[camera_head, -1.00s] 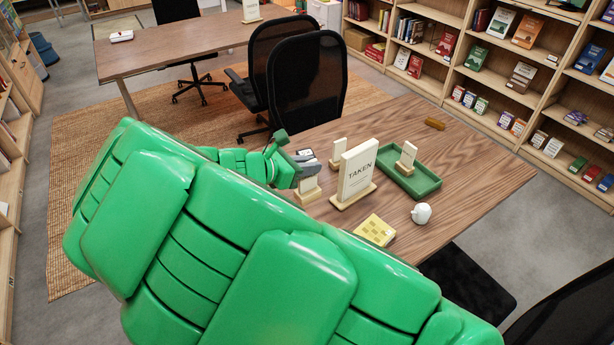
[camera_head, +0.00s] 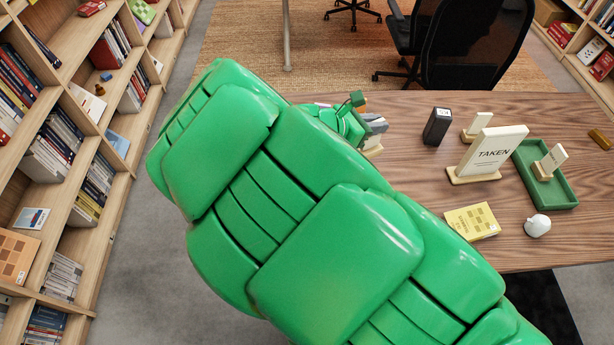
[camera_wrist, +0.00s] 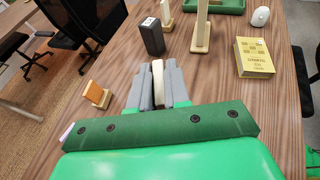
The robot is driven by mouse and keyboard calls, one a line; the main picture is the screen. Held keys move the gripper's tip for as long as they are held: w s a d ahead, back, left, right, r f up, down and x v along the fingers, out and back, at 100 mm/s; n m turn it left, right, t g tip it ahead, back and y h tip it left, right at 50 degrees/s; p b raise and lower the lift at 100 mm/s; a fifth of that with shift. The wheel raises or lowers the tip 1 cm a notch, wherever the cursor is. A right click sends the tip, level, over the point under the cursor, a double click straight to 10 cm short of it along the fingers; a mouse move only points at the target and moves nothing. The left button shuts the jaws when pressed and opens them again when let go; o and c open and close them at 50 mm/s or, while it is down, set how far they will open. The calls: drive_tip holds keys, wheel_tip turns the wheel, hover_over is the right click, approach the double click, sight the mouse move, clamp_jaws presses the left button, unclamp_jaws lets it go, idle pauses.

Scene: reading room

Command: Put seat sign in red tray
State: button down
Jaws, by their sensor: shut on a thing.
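My gripper (camera_wrist: 158,84) is shut on a pale sign (camera_wrist: 158,70), seen edge-on between the grey fingers in the wrist view. In the head view my arm hides most of it; a bit of its pale base (camera_head: 373,151) shows at the table's left part. A large white TAKEN sign (camera_head: 490,150) stands on the table to the right. A smaller pale sign (camera_head: 479,124) stands behind it. Another small sign (camera_head: 552,160) stands in a green tray (camera_head: 564,194). I see no red tray in either view.
A black box (camera_head: 437,126) stands between my gripper and the TAKEN sign. A yellow booklet (camera_head: 472,222) and a white rounded object (camera_head: 537,226) lie near the front edge. A small orange-faced stand (camera_wrist: 96,92) is left of my gripper. Bookshelves (camera_head: 75,180) line the left.

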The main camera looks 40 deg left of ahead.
drive_tip(key=s+a+f+n+y, duration=0.4)
drive_tip(key=s+a+f+y, duration=0.15)
drive_tip(key=s+a, duration=0.55)
drive_tip(key=shift+t+h, duration=0.25)
drive_tip(key=shift+t, duration=0.15)
drive_tip(key=shift+s+d+f, duration=0.1)
drive_tip(key=shift+s+f, duration=0.05)
drive_tip(key=shift+f, duration=1.35)
drive_tip(key=shift+s+d+f, duration=0.1)
drive_tip(key=shift+s+f, duration=0.05)
drive_tip(key=shift+f, duration=1.3)
drive_tip(key=shift+f, duration=0.15)
drive_tip(key=c, duration=1.1)
unclamp_jaws()
drive_tip(key=shift+v, duration=2.05)
